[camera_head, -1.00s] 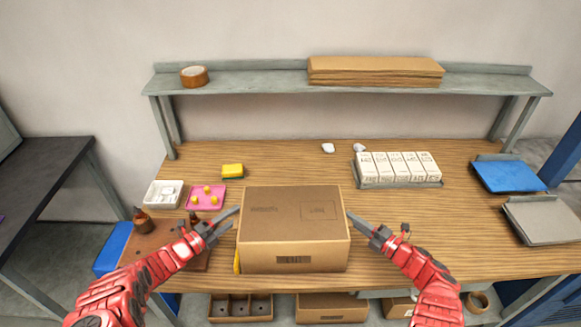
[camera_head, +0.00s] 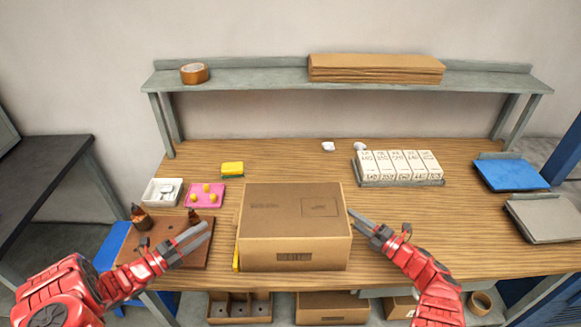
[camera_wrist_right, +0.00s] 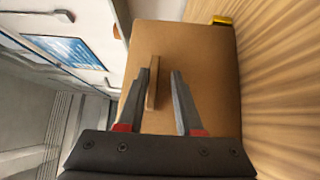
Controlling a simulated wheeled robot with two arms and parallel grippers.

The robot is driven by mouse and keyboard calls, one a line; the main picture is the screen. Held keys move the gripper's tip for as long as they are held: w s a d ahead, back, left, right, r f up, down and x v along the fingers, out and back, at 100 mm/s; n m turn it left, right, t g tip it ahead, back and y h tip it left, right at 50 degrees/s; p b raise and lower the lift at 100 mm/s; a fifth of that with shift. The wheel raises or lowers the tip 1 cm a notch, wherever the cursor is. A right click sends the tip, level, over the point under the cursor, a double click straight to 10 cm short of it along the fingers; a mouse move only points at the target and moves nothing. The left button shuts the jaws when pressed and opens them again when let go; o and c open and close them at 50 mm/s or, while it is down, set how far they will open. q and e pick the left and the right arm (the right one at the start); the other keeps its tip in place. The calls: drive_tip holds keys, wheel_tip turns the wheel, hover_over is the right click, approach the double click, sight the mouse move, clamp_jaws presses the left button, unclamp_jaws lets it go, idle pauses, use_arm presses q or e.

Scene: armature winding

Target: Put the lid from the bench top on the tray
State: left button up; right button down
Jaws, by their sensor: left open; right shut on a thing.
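A closed cardboard box (camera_head: 290,225) with printed marks stands at the front middle of the bench; I cannot tell whether it is the lid. My right gripper (camera_head: 352,215) is at its right side. In the right wrist view the right gripper (camera_wrist_right: 160,72) has a brown cardboard tab (camera_wrist_right: 153,82) of the box's side (camera_wrist_right: 205,65) between its fingers. My left gripper (camera_head: 209,229) is open and empty, left of the box and apart from it, above a brown board (camera_head: 135,257). A grey tray (camera_head: 400,183) at the back right holds several white cartons.
A yellow sponge (camera_head: 232,168), a pink mat (camera_head: 206,194) with yellow pieces and a white bin (camera_head: 160,192) are at the left. A blue folder-like thing (camera_head: 510,174) and a grey one (camera_head: 545,219) lie at the right. A shelf (camera_head: 250,82) spans the back.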

use_arm(q)
drive_tip(key=shift+s+a+f, duration=0.25)
drive_tip(key=shift+s+a, duration=0.05)
drive_tip(key=shift+s, duration=0.05)
use_arm(e)
drive_tip(key=f, duration=0.3)
drive_tip(key=shift+s+a, duration=0.1)
drive_tip(key=shift+s, duration=0.3)
drive_tip(key=shift+c, duration=2.2)
unclamp_jaws()
drive_tip(key=shift+f, duration=0.1)
use_arm(q)
drive_tip(key=shift+w, duration=0.1)
use_arm(e)
drive_tip(key=shift+w+r, duration=0.2)
drive_tip(key=shift+r, duration=0.25)
